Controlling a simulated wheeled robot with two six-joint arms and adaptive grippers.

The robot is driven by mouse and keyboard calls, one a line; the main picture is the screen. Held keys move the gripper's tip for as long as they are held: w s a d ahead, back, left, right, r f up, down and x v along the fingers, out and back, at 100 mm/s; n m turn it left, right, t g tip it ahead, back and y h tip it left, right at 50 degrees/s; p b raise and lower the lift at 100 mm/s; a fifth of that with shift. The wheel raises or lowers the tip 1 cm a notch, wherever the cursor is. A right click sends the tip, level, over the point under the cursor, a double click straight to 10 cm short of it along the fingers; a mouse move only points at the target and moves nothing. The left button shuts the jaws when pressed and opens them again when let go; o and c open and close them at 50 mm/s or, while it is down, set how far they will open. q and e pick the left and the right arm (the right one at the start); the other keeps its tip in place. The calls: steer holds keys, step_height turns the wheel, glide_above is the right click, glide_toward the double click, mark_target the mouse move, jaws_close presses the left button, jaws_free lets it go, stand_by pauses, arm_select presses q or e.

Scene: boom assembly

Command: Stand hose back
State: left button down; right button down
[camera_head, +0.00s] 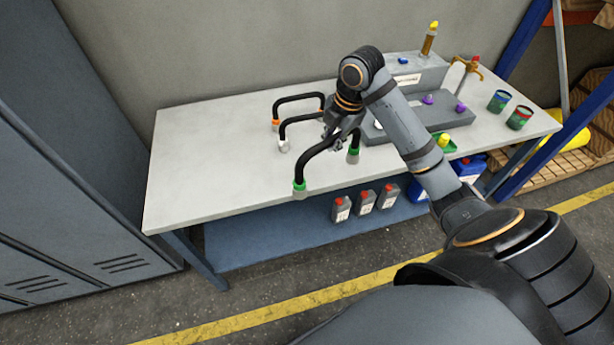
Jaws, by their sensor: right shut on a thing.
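Three black bent hoses stand on the white table (200,160), left of its middle. The hose with orange ends (298,97) is at the back. The hose with white ends (299,118) is in the middle, its right part hidden behind my gripper. The hose with green ends (316,155) is at the front, near the table's front edge. My right gripper (338,138) is shut on the green-ended hose at its upper part. I cannot tell whether that hose's ends touch the table. My left gripper is not in view.
A grey block with purple knobs (430,112) and a grey box (418,72) stand right of my gripper. Two cans (519,118) stand at the table's right. Bottles (365,202) stand on the lower shelf. The table's left part is clear.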

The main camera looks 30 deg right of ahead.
steer(key=shift+w+d, duration=0.1)
steer(key=w+d+f, duration=0.2)
steer(key=w+f, duration=0.4)
steer(key=w+d+f+b, duration=0.1)
steer(key=w+d+f, duration=0.2)
steer(key=w+f, duration=0.4)
steer(key=shift+d, duration=0.35)
steer(key=shift+s+f, duration=0.1)
steer(key=shift+f, duration=0.05)
steer(key=c, duration=1.2)
jaws_free()
steer(key=shift+o, duration=0.2)
steer(key=a+b+v, duration=0.1)
steer(key=b+v, duration=0.1)
steer(key=v, duration=1)
steer(key=shift+d, duration=0.45)
